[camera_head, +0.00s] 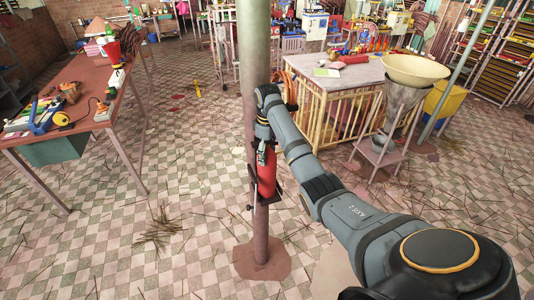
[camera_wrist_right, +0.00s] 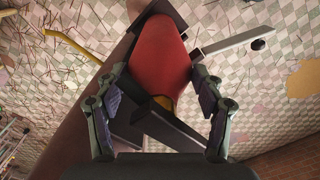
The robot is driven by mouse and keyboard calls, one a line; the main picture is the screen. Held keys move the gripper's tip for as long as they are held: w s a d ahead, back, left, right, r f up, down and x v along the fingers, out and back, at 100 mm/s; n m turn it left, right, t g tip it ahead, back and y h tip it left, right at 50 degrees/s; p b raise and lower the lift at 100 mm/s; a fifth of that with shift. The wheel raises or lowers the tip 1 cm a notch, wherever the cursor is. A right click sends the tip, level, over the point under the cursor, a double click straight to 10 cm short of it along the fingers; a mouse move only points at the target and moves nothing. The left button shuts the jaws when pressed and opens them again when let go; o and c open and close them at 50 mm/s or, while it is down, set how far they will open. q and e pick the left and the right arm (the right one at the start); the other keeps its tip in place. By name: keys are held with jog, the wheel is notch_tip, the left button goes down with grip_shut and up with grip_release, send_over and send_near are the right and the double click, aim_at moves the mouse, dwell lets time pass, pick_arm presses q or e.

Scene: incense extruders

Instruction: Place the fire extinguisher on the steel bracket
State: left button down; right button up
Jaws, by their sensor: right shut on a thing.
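The red fire extinguisher (camera_head: 267,172) is upright, close against the right side of the pole (camera_head: 254,110). The dark steel bracket (camera_head: 277,191) shows at the extinguisher's lower part. Whether the extinguisher rests on it or hangs just above, I cannot tell. My right gripper (camera_head: 265,131) is at the extinguisher's upper end, partly hidden by my own wrist. In the right wrist view, the fingers of my right gripper (camera_wrist_right: 160,100) lie on both sides of the red body (camera_wrist_right: 158,50), shut on it. Dark plates and a grey metal bar (camera_wrist_right: 232,41) show around it. My left gripper is out of view.
A table (camera_head: 88,70) with tools stands at the left. A slatted counter (camera_head: 335,85) stands behind my right arm, and a funnel on a stand (camera_head: 402,85) is to its right. The tiled floor in front has scattered sticks and open room.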

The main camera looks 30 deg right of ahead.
jog(key=shift+w+d+r, duration=0.1)
jog(key=shift+w, duration=0.05)
jog(key=o, duration=1.5)
jog(key=shift+f, duration=0.2)
jog(key=o, duration=0.3)
jog(key=shift+s+r, duration=0.15)
jog(key=shift+s, duration=0.1)
